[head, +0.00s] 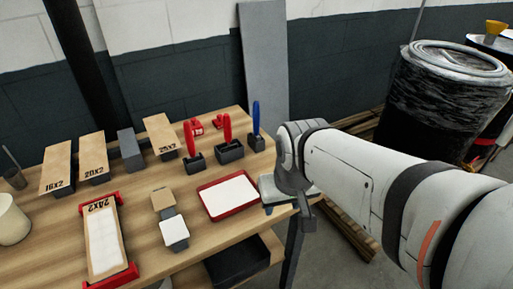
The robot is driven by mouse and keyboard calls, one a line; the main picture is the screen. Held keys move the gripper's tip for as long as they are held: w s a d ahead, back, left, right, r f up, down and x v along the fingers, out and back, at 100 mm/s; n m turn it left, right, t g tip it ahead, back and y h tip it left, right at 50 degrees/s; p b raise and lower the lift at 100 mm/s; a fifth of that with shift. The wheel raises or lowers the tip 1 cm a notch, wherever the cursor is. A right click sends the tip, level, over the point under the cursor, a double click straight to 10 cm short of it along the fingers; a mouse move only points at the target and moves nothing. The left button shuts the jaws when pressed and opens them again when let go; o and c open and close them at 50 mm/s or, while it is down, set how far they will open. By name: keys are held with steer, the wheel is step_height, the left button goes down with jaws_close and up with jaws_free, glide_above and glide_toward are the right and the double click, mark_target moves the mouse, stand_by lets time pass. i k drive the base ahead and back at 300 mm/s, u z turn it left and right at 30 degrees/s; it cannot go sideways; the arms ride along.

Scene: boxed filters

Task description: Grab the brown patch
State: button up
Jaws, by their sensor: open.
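A small brown patch (163,199) lies on top of a small grey block near the middle of the table, tilted towards me. A similar white patch (174,229) lies on a grey block just in front of it. My gripper (291,203) is at the table's right edge, well to the right of the brown patch and apart from it. It is open. My arm's end hides part of it, and I see nothing held in it.
A red tray with a white sheet (229,197) lies between the patch and my gripper. A boxed filter (103,240) in red end holders stands to the left. Labelled boxes (93,156) line the back, with red and blue-handled tools (227,128) behind the tray. A dark bin (238,262) sits below the front edge.

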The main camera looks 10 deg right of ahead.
mark_target(162, 199)
steer(key=k, duration=1.25)
steer(key=u, duration=0.65)
steer(key=i, duration=1.65)
steer(key=z, duration=0.1)
